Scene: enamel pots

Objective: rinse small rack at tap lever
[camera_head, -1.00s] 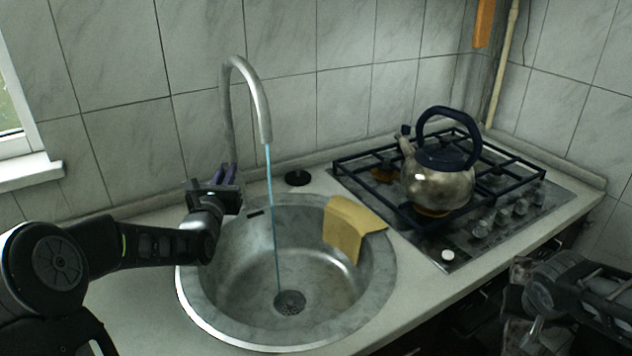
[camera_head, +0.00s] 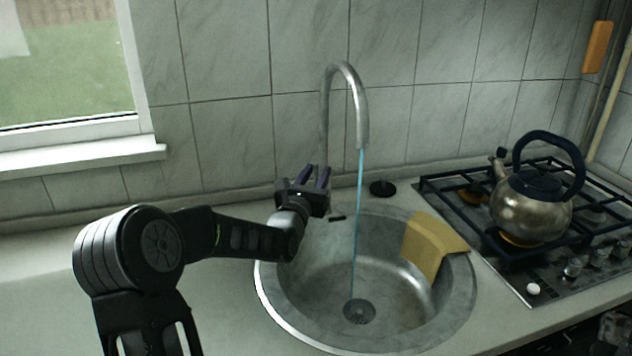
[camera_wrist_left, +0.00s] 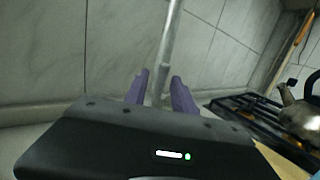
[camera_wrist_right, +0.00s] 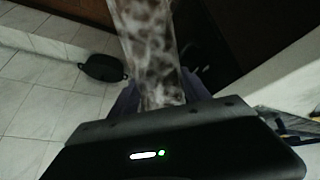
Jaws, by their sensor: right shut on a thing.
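The curved metal tap (camera_head: 362,115) stands behind the sink, and a thin blue stream of water (camera_head: 355,230) falls from its spout toward the drain. My left gripper (camera_head: 315,176) is at the tap's base with its fingers apart. In the left wrist view, the tap's pipe (camera_wrist_left: 171,40) shows between and beyond the fingers; I cannot tell whether they touch it. I cannot make out a separate tap lever. In the right wrist view, my right gripper (camera_wrist_right: 158,95) is shut on a mottled, partly see-through thing (camera_wrist_right: 148,45), likely the small rack, held above the floor.
The round sink (camera_head: 305,305) has a yellow cloth (camera_head: 430,246) over its right rim. A black plug (camera_head: 382,188) lies behind it. A kettle (camera_head: 530,215) stands on the stove (camera_head: 480,235). Counter left of the sink is clear. A black object (camera_wrist_right: 103,68) lies on the tiled floor.

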